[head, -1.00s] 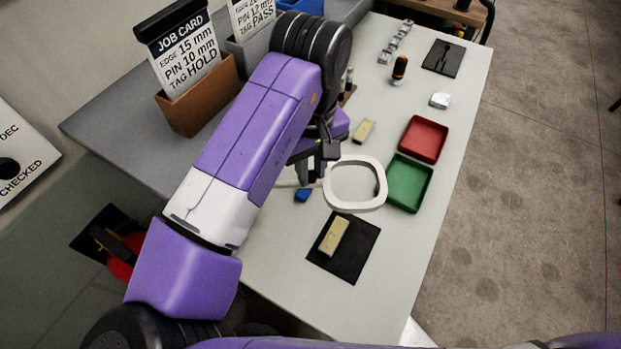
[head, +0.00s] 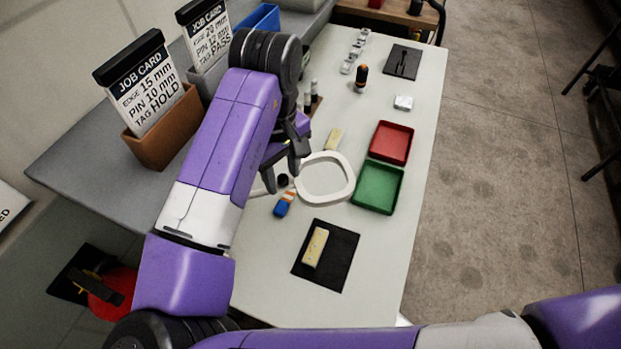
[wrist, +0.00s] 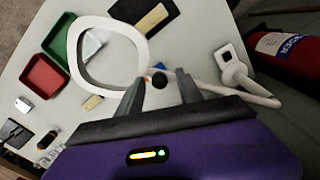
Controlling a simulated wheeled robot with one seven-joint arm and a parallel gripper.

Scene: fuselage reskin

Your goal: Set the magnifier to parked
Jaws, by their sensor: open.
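The magnifier (head: 326,202) is a white, rounded-square ring on a thin pale arm, held above the bench left of the green tray. In the wrist view its ring (wrist: 73,52) is at upper left, and its arm (wrist: 236,92) runs right towards a white mount. A small dark round knob (head: 283,180) sits just left of the ring. In the wrist view the knob (wrist: 159,80) shows between my fingertips, apart from them as far as I can tell. My gripper (head: 282,172) is open, pointing down beside the ring's left edge. The wrist view shows its two fingers (wrist: 160,89) spread.
A green tray (head: 377,188) and red tray (head: 391,142) lie right of the ring. A black mat (head: 340,262) with a pale block (head: 315,247) lies in front. A blue-orange item (head: 284,204) is near my gripper. A brown card holder (head: 165,128) stands left. The front bench is mostly clear.

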